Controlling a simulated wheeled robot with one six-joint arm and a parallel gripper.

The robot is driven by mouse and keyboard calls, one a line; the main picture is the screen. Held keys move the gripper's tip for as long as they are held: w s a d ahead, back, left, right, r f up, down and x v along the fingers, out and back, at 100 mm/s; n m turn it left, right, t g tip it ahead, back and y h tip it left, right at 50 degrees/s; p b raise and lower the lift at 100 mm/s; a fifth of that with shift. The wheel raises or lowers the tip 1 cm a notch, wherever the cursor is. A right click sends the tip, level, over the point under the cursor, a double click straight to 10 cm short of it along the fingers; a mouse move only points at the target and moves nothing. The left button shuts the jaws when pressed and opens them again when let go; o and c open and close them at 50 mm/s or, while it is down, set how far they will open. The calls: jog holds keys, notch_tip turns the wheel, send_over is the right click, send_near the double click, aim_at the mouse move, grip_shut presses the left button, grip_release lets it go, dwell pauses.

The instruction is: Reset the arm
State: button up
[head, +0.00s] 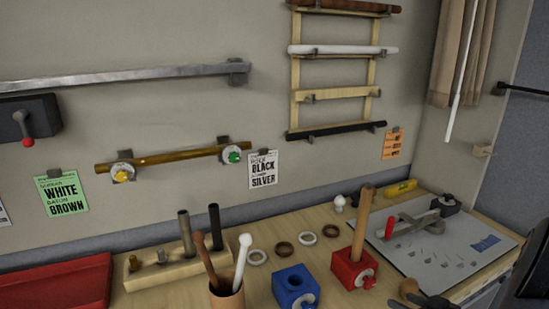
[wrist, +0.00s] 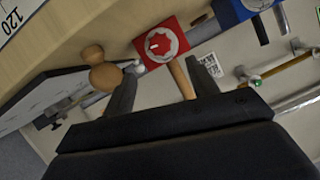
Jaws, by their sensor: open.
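My gripper (wrist: 163,88) shows in the wrist view with its two dark fingers spread apart and nothing seen between them. In that tilted view, a wooden knob (wrist: 103,74) appears beside the left finger; I cannot tell whether they touch. The red block (wrist: 150,36) with a wooden rod (wrist: 184,80) appears beyond the fingers. The rest of my arm is mostly out of that view.
The table holds a red block (head: 346,273) with an upright rod, a blue block (head: 293,287), several rings, a cup (head: 228,296) of rods, a wooden rod stand (head: 150,281), a red tray (head: 50,288) and a grey board (head: 440,250). A rack (head: 334,95) hangs on the wall.

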jog(key=shift+w+a, duration=0.25)
jog(key=shift+w, duration=0.05)
jog(key=shift+x, duration=0.75)
jog(key=shift+d, duration=0.1)
